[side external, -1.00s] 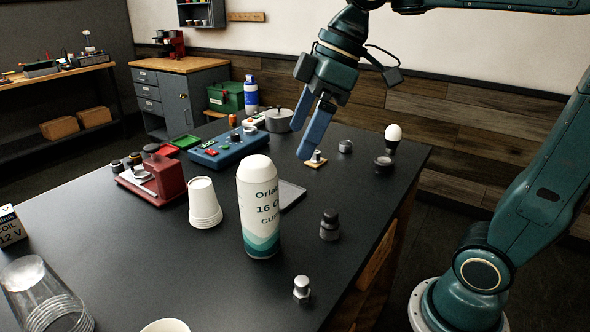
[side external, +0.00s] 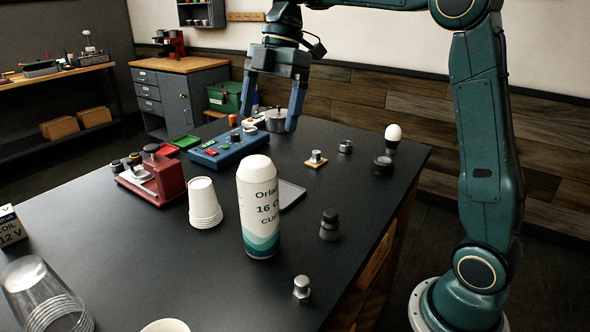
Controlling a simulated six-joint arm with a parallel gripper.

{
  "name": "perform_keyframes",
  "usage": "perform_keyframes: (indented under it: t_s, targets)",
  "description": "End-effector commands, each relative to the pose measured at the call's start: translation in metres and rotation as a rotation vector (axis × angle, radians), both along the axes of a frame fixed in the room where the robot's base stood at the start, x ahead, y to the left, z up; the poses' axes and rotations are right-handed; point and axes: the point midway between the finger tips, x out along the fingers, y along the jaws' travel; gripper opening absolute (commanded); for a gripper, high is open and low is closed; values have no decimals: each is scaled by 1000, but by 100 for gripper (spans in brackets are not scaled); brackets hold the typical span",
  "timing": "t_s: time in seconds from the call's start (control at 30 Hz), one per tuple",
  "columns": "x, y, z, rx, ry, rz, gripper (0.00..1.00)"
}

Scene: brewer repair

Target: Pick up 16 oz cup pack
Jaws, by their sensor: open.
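A stack of white cups (side external: 205,204) and a red device (side external: 152,178) stand left of the pack.

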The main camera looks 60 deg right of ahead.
Motion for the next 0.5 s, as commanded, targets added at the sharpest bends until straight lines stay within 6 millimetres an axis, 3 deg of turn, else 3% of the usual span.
perform_keyframes:
  t_s: [0.5]
  targets:
    - [1,6,-10,7,2,-2,93]
